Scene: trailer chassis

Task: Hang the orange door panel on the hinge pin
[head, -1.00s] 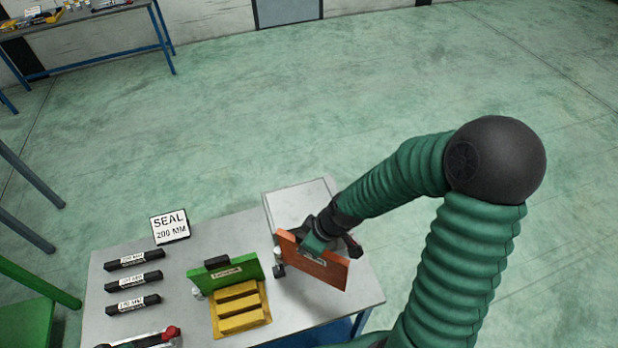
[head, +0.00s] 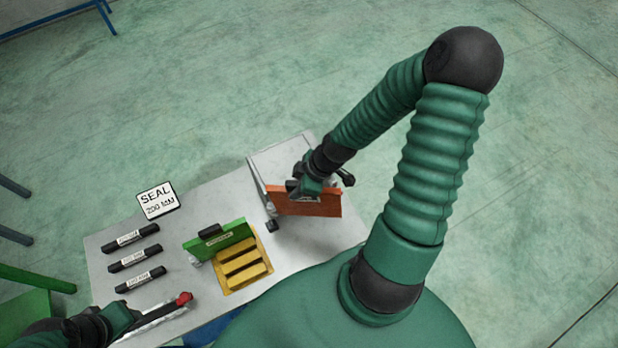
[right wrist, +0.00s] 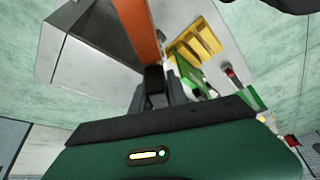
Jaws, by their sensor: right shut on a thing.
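The orange door panel (head: 318,208) is held on edge at the right part of the table, beside a grey box. My right gripper (head: 304,190) is shut on its upper edge. In the right wrist view the panel (right wrist: 142,32) runs up from between the fingers (right wrist: 153,80). A small grey and dark fitting (head: 271,225) is close to the panel's left end; I cannot tell whether it is the hinge pin or whether they touch. My left gripper (head: 118,316) is at the lower left, near a red-tipped tool (head: 183,299); its jaws are unclear.
The grey box (head: 282,153) stands behind the panel. A green panel (head: 218,241) stands beside a yellow tray (head: 262,284) with yellow bars. Several black labelled bars (head: 130,237) lie at the left. A SEAL sign (head: 157,200) stands at the back edge.

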